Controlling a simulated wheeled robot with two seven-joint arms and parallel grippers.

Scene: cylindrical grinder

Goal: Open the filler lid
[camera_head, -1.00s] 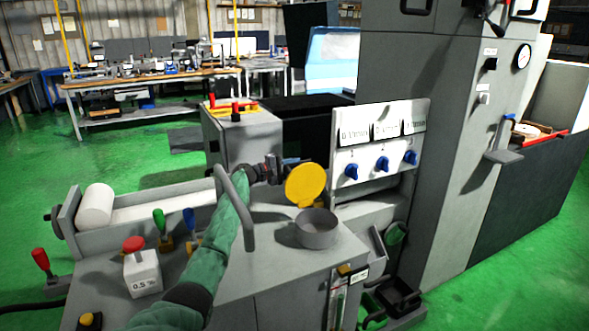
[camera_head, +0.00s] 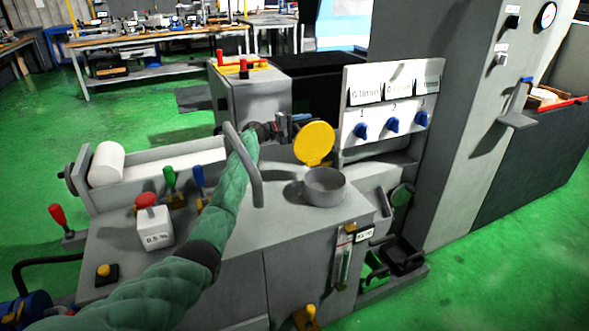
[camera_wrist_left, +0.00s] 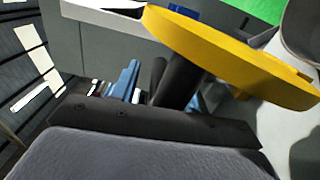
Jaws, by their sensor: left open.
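The round yellow filler lid (camera_head: 315,142) stands raised on edge behind the grey filler neck (camera_head: 324,187), whose round mouth is uncovered. My left gripper (camera_head: 293,124) is just behind and to the left of the lid, open. In the left wrist view the yellow lid (camera_wrist_left: 225,55) crosses the upper right, close to a dark gripper finger, and part of the grey filler neck (camera_wrist_left: 302,35) shows at the right edge. I cannot tell whether the finger touches the lid. My right gripper is not in view.
A grey bent handle (camera_head: 243,165) rises beside my left forearm. A panel with blue knobs (camera_head: 392,125) stands behind and right of the lid. A red-topped button box (camera_head: 152,220) and coloured levers (camera_head: 170,180) are on the left of the machine top.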

